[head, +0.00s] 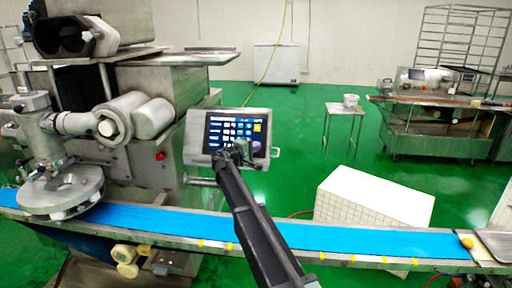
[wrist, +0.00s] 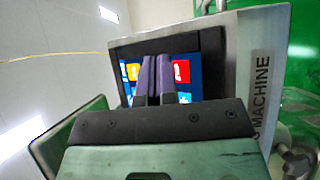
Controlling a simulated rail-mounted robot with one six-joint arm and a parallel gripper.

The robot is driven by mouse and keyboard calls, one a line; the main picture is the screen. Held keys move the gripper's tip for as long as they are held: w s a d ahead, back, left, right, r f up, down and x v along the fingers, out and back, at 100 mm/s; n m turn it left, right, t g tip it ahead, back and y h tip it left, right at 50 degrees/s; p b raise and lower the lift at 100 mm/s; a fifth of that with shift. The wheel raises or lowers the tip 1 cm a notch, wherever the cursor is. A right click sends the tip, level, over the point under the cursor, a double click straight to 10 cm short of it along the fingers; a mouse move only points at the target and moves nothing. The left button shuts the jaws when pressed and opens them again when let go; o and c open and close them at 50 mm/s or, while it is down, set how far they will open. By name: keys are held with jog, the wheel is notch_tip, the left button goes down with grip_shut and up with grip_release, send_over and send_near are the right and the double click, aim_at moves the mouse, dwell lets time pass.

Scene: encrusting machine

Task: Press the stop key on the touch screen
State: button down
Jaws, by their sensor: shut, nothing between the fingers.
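The touch screen (head: 242,126) sits in a grey metal housing beside the machine in the head view, with rows of small keys and an orange key at its right. In the wrist view the screen (wrist: 191,88) fills the middle, with a red key (wrist: 181,71) just right of my fingers and an orange key (wrist: 133,72) to their left. My gripper (wrist: 157,60) is shut and empty, its fingers pointing at the screen. In the head view my gripper (head: 232,155) covers the lower part of the screen. I cannot tell whether the fingertips touch it. No key's wording is readable.
A blue conveyor belt (head: 350,240) runs across the front under my arm, with a small orange ball (head: 467,242) at its right end. The encrusting machine (head: 95,120) stands at the left. A white tiled box (head: 370,200) is behind the belt. Green floor is open beyond.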

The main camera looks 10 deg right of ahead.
dwell(0.8)
jog(key=shift+w+d+f, duration=0.15)
jog(key=shift+w+f, duration=0.1)
jog(key=shift+w, duration=0.1)
jog(key=shift+w+f+b, duration=0.15)
jog(key=shift+w+b, duration=0.1)
jog(key=shift+b, duration=0.15)
jog(key=shift+s, duration=0.1)
dwell(0.5)
jog(key=shift+s+r+p, duration=0.4)
jog(key=shift+s, duration=0.1)
jog(key=s, duration=0.1)
jog(key=s+a+r+p, duration=0.1)
jog(key=s+r+p, duration=0.1)
jog(key=s, duration=0.1)
jog(key=shift+a+r, duration=0.25)
jog(key=shift+a, duration=0.1)
dwell(0.4)
